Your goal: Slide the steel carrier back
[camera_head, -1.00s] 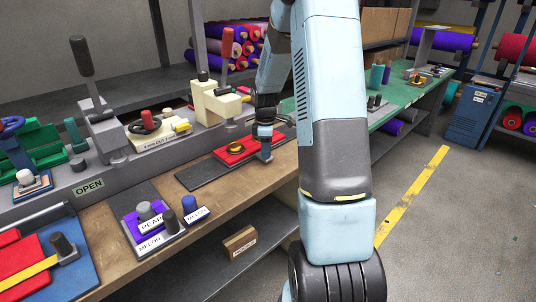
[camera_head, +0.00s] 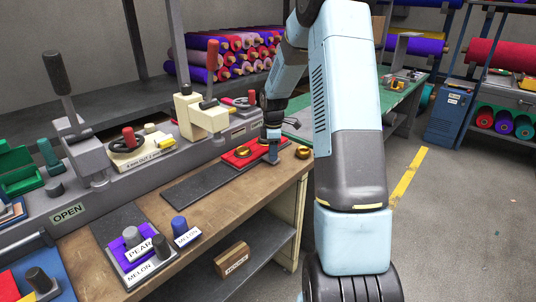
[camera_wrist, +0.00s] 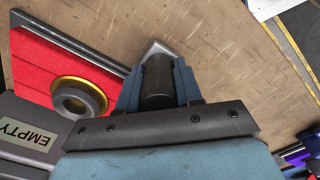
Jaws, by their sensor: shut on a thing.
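The steel carrier (camera_head: 273,156) lies on a dark flat track (camera_head: 195,187) on the wooden bench, and its grey edge shows in the wrist view (camera_wrist: 75,41). Red felt (camera_wrist: 45,72) covers most of it, with a brass ring with a dark centre (camera_wrist: 80,98) on the felt. My gripper (camera_head: 271,137) is at the carrier's front right end. In the wrist view my gripper (camera_wrist: 158,95) is shut around a dark upright cylindrical knob (camera_wrist: 157,78) on a pointed steel tab. The knob's lower part is hidden by the fingers.
A cream press (camera_head: 203,115) with a red-handled lever (camera_head: 213,62) stands behind the track. An OPEN sign (camera_head: 68,213) is on the grey rail at left. A brass-coloured round piece (camera_head: 303,152) sits near the bench's right end. Labelled blocks (camera_head: 140,250) stand at front.

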